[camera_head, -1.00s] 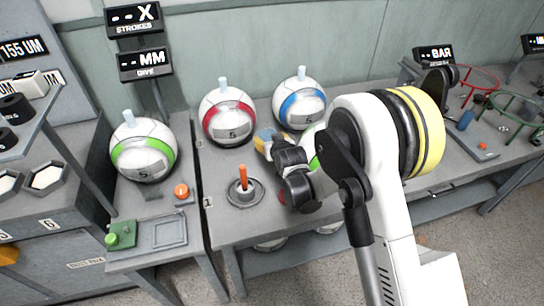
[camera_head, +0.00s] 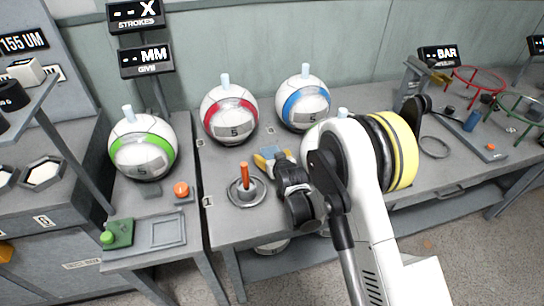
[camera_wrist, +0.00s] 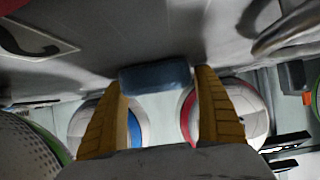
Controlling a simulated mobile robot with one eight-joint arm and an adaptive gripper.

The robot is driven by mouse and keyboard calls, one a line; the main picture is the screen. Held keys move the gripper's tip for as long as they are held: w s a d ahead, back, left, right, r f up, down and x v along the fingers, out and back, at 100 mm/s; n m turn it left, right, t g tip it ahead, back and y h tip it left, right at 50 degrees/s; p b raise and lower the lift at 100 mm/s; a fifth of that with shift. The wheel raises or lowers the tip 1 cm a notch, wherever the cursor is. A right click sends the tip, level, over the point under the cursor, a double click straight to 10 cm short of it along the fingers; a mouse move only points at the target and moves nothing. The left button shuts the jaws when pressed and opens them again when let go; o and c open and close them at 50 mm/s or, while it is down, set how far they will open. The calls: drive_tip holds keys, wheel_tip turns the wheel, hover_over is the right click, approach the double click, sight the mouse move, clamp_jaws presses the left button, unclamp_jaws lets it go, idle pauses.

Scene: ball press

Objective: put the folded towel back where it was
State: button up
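The folded towel is a small blue-grey bundle (camera_wrist: 155,78) in the wrist view, between the tan fingertips of my gripper (camera_wrist: 158,80). Its left end touches one finger and its right end lies at or very near the other. In the head view my gripper (camera_head: 271,156) is low over the front part of the middle table, with the blue-grey towel (camera_head: 268,151) showing between its yellow tips. It is just right of the orange peg on a round dish (camera_head: 246,188). I cannot tell whether the towel touches the tabletop.
Red-banded (camera_head: 229,115) and blue-banded (camera_head: 303,103) balls stand behind my gripper. A third ball is mostly hidden by my arm. A green-banded ball (camera_head: 143,147) stands on the left bench. At right are red (camera_head: 478,82) and green rings and a blue block (camera_head: 472,121).

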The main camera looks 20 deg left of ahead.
drive_tip(key=shift+r, duration=0.1)
drive_tip(key=shift+s+d+r, duration=0.15)
drive_tip(key=shift+s+r, duration=0.05)
drive_tip(key=shift+r, duration=0.05)
drive_tip(key=p+v, duration=0.1)
drive_tip(key=v, duration=0.9)
drive_tip(key=shift+f, duration=0.2)
drive_tip(key=shift+b+v, duration=0.35)
drive_tip(key=shift+v, duration=0.4)
drive_tip(key=shift+r, duration=0.1)
drive_tip(key=shift+r, duration=0.1)
